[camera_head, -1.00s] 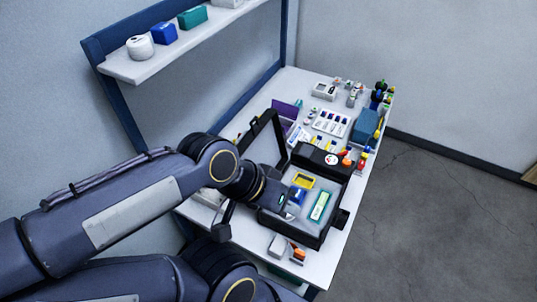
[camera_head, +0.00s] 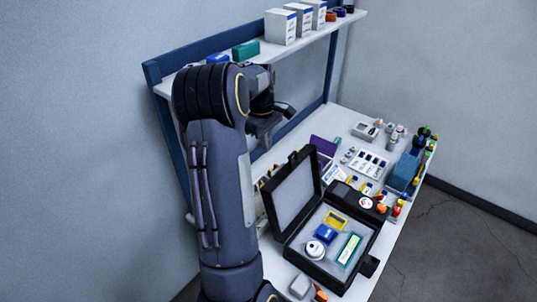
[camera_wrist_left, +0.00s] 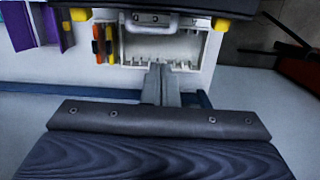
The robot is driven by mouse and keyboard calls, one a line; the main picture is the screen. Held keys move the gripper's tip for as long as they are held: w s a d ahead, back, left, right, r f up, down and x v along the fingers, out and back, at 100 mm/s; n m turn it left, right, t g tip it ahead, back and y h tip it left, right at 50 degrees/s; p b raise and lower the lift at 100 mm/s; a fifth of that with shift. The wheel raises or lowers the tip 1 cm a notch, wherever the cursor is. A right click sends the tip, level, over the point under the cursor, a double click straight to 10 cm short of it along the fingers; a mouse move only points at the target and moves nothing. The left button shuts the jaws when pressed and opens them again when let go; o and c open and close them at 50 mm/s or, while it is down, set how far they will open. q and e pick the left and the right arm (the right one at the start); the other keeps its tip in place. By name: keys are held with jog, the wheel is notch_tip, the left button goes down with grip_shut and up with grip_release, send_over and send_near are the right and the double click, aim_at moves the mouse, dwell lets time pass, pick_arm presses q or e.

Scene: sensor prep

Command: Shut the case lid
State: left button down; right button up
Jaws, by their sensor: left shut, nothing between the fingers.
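The black case (camera_head: 318,276) stands open on the bench, its lid (camera_head: 297,190) raised and leaning back to the left. Inside lie a white round item (camera_head: 315,249), a blue block (camera_head: 326,233), a yellow-framed item (camera_head: 336,221) and a green-and-white box (camera_head: 349,250). My left gripper (camera_head: 268,124) is above the back of the bench, behind the lid and clear of it. Its closed, empty fingers show in the left wrist view (camera_wrist_left: 161,72). A dark edge with yellow corners crosses the top of that view; I cannot tell what it is. My right gripper is out of view.
A shelf (camera_head: 349,18) with boxes runs along the wall, close to my left arm. Small parts, a white tray (camera_head: 369,164) and a blue box (camera_head: 403,172) crowd the bench's far end. A white bin (camera_wrist_left: 190,50) shows in the wrist view.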

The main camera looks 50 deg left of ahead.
pick_arm(q)
notch_tip(320, 180, down, 9)
jog(key=d, duration=0.1)
jog(key=shift+w, duration=0.15)
jog(key=shift+d+r, duration=0.1)
dwell(0.3)
